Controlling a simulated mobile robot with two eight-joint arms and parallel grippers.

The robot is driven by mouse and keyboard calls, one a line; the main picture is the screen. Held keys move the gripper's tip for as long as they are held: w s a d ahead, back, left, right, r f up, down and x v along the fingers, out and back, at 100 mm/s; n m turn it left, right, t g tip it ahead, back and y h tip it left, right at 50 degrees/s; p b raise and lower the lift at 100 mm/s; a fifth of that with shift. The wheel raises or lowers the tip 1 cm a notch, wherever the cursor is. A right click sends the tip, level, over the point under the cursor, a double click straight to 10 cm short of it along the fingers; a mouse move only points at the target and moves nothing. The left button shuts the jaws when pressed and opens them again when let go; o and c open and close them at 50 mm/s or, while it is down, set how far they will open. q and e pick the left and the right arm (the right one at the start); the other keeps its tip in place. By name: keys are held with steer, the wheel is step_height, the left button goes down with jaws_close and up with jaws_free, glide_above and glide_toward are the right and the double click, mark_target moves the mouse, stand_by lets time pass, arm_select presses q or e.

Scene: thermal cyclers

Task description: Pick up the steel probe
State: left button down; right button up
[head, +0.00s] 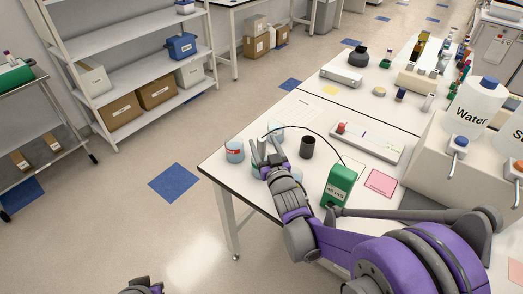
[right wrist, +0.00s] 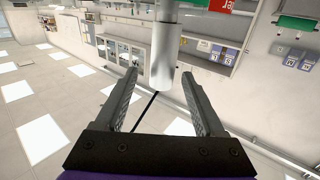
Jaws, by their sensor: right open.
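In the right wrist view, a smooth pale grey cylinder, which looks like the steel probe (right wrist: 164,50), reaches down from the top edge between my fingers. A dark cable leaves its lower end. My right gripper (right wrist: 160,108) is open, with a finger on each side of the cylinder and gaps showing. In the head view, my right gripper (head: 265,152) is among small jars near the table's left corner, and the probe is hard to make out there. A black cable curves from near it to a green handheld meter (head: 341,186). Only a piece of my left arm shows at the bottom edge.
Pale jars with lids (head: 235,151) stand close to the right gripper. A white device (head: 367,142) lies behind. Large water containers (head: 472,107) stand at the right.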

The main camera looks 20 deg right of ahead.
mark_target(260, 137)
steer(key=w, duration=0.2)
steer(key=w+p, duration=0.1)
steer(key=w, duration=0.1)
steer(key=shift+w+a+r, duration=0.2)
steer(key=shift+w, duration=0.15)
steer(key=shift+w+f, duration=0.1)
steer(key=shift+w, duration=0.15)
steer(key=shift+s, duration=0.2)
steer(key=shift+c, duration=0.5)
arm_select(q)
steer(key=shift+w+r, duration=0.2)
steer(key=shift+r, duration=0.3)
steer(key=shift+w+r, duration=0.2)
steer(key=shift+r, duration=0.25)
arm_select(e)
jaws_close()
